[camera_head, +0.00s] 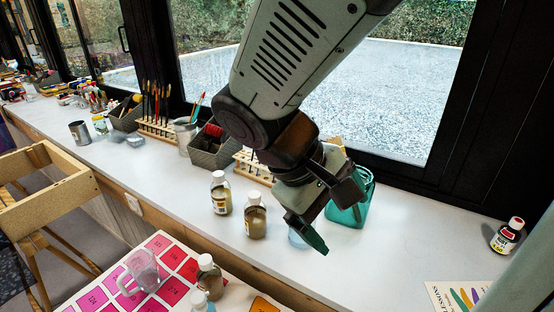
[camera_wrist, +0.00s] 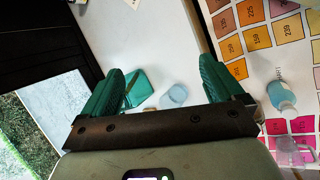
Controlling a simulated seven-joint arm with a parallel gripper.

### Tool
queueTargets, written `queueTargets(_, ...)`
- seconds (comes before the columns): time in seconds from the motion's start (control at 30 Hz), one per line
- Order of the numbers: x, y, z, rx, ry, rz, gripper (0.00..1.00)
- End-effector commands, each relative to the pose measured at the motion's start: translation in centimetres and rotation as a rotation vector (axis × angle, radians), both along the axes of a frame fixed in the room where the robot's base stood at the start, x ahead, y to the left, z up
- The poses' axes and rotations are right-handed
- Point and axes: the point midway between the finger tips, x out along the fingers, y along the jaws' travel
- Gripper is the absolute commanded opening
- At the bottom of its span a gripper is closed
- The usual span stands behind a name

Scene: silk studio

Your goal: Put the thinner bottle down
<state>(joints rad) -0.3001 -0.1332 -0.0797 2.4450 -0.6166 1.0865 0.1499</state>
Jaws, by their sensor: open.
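My gripper (camera_head: 322,222) is above the windowsill counter, tilted, with its teal-padded fingers apart. In the wrist view the gripper (camera_wrist: 162,82) is open, with no bottle between its fingers. Two white-capped bottles with brownish contents, a left one (camera_head: 221,194) and a right one (camera_head: 256,218), stand upright on the counter left of the gripper. Another brownish bottle (camera_head: 209,278) and a pale blue bottle (camera_head: 199,303) are on the colour chart below. The blue one also shows in the wrist view (camera_wrist: 281,97). I cannot tell which bottle is the thinner one.
A pale translucent round object (camera_wrist: 175,96) sits on the counter beside a teal container (camera_head: 345,214), close to my gripper. A clear mug (camera_head: 143,271) is on the colour chart (camera_head: 108,292). The counter (camera_head: 420,235) between is clear.

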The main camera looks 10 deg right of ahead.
Motion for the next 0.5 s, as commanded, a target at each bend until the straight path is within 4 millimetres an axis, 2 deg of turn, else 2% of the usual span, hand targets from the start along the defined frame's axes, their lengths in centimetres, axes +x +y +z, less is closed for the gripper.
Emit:
queueTargets(0.03, -0.8, 0.4, 1.2, 0.092, -0.081, -0.052, 0.94)
queueTargets(0.2, -2.6, 3.0, 4.7, 0.376, -0.332, -0.178, 0.94)
queueTargets(0.4, -3.7, 5.1, 8.1, 0.577, -0.553, -0.238, 0.94)
queueTargets(0.5, -3.9, 5.6, 8.9, 0.619, -0.602, -0.247, 0.94)
